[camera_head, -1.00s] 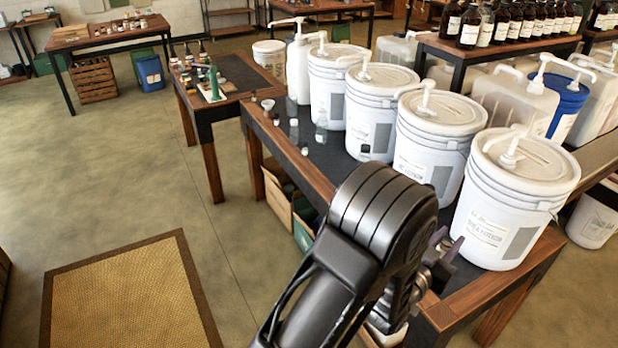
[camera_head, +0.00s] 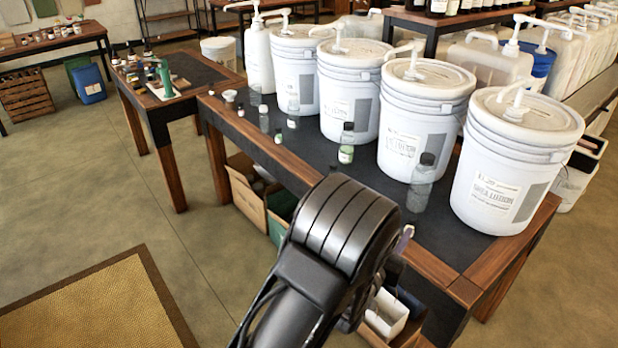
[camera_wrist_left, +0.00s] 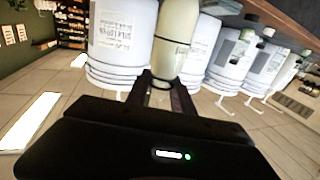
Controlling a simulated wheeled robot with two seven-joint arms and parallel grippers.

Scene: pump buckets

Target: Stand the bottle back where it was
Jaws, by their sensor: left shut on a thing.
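My left gripper (camera_wrist_left: 163,88) is shut on a pale cream bottle (camera_wrist_left: 176,38) in the left wrist view. That view is upside down, and the fingers are around the bottle's narrow end. A white bucket is close behind it. In the head view my left arm comes up from the bottom, beside the table's front edge. It hides the held bottle and nearly all of the gripper; only a small purplish tip (camera_head: 403,241) shows. A clear bottle with a dark cap (camera_head: 422,183) stands on the table by the buckets. My right gripper is not in view.
Several white pump buckets (camera_head: 508,170) stand in a row on the dark-topped table (camera_head: 445,232). A small dark-capped bottle (camera_head: 346,145) and other small items stand before them. Boxes (camera_head: 245,195) sit below. The floor (camera_head: 90,170) at left is open.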

